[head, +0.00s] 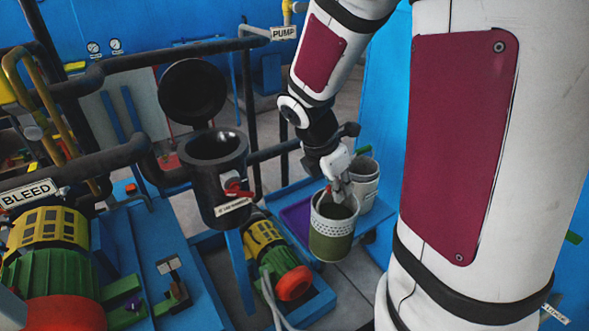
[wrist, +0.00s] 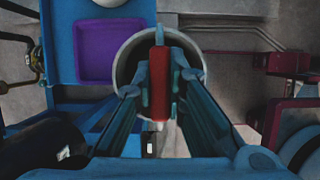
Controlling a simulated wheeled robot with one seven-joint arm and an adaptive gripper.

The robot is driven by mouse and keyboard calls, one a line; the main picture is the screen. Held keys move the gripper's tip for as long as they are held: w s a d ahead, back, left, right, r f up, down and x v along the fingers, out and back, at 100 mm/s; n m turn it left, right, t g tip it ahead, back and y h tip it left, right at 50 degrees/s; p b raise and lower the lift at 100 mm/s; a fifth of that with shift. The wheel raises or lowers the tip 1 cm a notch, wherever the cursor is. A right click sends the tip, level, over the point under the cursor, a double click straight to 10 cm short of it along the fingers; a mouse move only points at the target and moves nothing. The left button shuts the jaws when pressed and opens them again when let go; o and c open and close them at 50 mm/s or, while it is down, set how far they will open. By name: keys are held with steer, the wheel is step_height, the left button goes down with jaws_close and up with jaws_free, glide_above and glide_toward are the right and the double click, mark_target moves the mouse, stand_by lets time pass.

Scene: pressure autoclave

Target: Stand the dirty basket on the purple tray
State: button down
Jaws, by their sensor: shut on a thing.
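The dirty basket (head: 331,241) is a pale pail with a band of holes and a dull green lower part. It hangs upright from my gripper (head: 339,184) in the head view. In the wrist view my gripper (wrist: 160,80) is shut on the red handle (wrist: 159,95), with the basket's round rim (wrist: 124,55) below. The purple tray (wrist: 97,52) lies to the left of the basket in the wrist view and looks empty. In the head view the purple tray (head: 297,219) shows left of the basket and is partly hidden by it.
A second pale basket (head: 365,187) with a green handle stands just behind the held one. The open black autoclave (head: 213,172) with its raised lid (head: 193,92) is to the left. A yellow and green pump (head: 270,252) sits low beside the held basket.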

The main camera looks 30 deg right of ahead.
steer(key=w+d+f, duration=0.2)
steer(key=w, duration=0.4)
steer(key=w+d+f, duration=0.2)
steer(key=w, duration=0.4)
steer(key=shift+f+p, duration=0.3)
steer(key=shift+p, duration=0.1)
steer(key=shift+f, duration=0.15)
steer(key=c, duration=1.6)
jaws_free()
steer(key=shift+s, duration=0.1)
steer(key=shift+c, duration=0.2)
